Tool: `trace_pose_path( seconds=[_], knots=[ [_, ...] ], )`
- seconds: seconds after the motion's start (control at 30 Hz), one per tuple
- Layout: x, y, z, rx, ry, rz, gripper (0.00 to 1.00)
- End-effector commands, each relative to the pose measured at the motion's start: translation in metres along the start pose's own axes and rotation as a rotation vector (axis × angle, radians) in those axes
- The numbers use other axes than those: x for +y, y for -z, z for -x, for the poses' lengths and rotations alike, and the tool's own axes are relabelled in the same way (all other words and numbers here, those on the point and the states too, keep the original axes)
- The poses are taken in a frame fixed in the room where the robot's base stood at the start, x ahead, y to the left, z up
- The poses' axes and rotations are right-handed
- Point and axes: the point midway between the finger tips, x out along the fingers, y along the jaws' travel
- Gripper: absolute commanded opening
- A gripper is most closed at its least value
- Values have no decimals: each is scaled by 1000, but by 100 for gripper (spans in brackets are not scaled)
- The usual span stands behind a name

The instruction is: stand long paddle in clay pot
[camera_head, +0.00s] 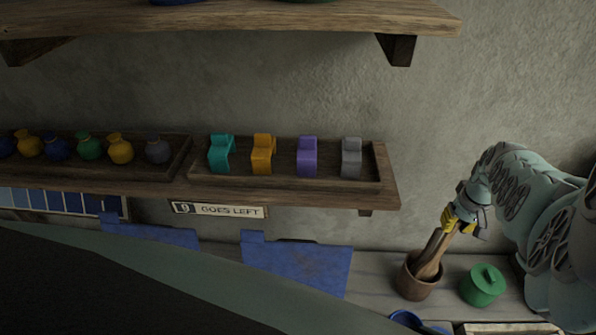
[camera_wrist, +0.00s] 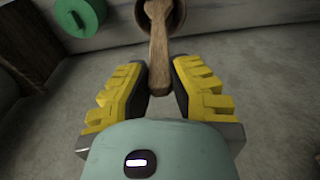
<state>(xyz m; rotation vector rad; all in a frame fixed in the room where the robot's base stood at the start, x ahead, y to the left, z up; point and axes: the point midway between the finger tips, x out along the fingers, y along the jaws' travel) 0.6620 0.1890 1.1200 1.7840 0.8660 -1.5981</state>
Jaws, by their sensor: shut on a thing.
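The clay pot (camera_head: 414,287) is brown and stands upright on the bench at the lower right; part of its rim also shows at the top of the wrist view (camera_wrist: 179,18). A wooden paddle (camera_head: 431,260) leans with its lower end inside the pot's mouth. Its handle (camera_wrist: 159,62) runs up between my yellow fingers. My gripper (camera_head: 454,217) is shut on the handle's upper end, above and right of the pot. A second wooden edge shows beside it in the head view; I cannot tell whether it is another paddle.
A green lidded jar (camera_head: 483,286) stands close right of the pot. A blue round thing (camera_head: 408,319) is in front. Blue boards (camera_head: 297,267) lie to the left. A wall shelf (camera_head: 300,195) with coloured blocks and small vases is at the upper left.

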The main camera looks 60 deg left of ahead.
Motion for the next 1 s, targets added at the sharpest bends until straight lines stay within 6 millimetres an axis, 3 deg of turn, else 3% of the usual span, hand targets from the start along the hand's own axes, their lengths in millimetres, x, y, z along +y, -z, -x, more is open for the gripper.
trace_pose_path(
  seconds=[0.4,0.43,0.63,1.0],
  knots=[
    [1,-1,-7,1,-1,-1,0],
    [1,-1,-7,1,-1,-1,24],
    [1,-1,-7,0,-1,-1,45],
    [0,-1,-6,1,0,1,47]
  ],
)
